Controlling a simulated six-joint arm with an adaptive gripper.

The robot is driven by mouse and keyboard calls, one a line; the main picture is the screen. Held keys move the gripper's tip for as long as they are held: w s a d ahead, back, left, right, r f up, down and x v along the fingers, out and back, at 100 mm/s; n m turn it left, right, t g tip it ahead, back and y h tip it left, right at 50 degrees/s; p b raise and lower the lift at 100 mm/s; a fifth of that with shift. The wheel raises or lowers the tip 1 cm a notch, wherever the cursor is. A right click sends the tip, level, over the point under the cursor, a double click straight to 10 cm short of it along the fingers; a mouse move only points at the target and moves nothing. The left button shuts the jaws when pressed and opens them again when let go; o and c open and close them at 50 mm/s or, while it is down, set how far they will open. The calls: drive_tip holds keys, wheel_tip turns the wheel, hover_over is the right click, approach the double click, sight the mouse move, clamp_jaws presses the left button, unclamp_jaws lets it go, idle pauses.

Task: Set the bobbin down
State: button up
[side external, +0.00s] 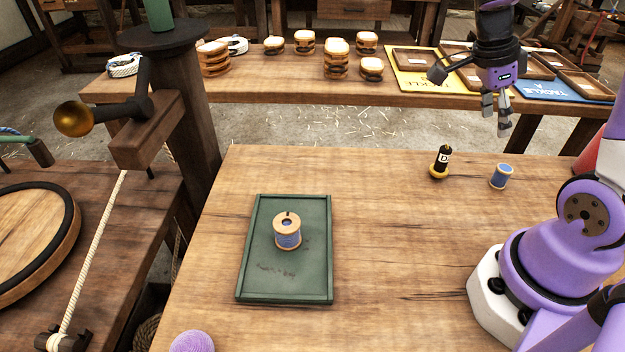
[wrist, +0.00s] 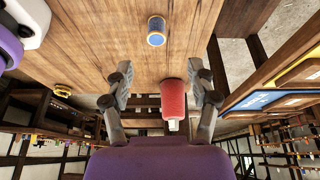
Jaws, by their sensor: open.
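A wooden bobbin (side external: 287,232) wound with lavender-blue thread stands upright on the green tray (side external: 244,255), apart from my gripper. My gripper (side external: 497,118) is open and empty, raised well away at the upper right, near the bench's far edge. Its spread fingers (wrist: 160,92) show in the wrist view with nothing held between them. A smaller blue spool (side external: 501,176) stands on the bench at the right; a blue spool also shows in the wrist view (wrist: 157,32). The bobbin on the tray does not show in the wrist view.
A black bottle-like piece marked D (side external: 443,161) with a yellow base stands left of the blue spool. A red cone (side external: 588,158) is partly behind my arm; red shows in the wrist view (wrist: 173,98). A lavender ball (side external: 192,342) lies at the front. The bench's middle is clear.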

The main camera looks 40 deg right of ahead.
drive_tip(key=w+a+r+n+t+y, duration=0.1)
drive_tip(key=a+n+t, duration=0.3)
drive_tip(key=a+n, duration=0.5)
drive_tip(key=w+a+r+n+t+y, duration=0.1)
drive_tip(key=a+r+n+t, duration=0.2)
drive_tip(key=a+n, duration=0.6)
drive_tip(key=n+t, duration=0.1)
drive_tip(key=n, duration=0.7)
drive_tip(key=shift+a+r+n+t+y, duration=0.25)
drive_tip(key=shift+n+t+y, duration=0.05)
drive_tip(key=shift+n+y, duration=0.1)
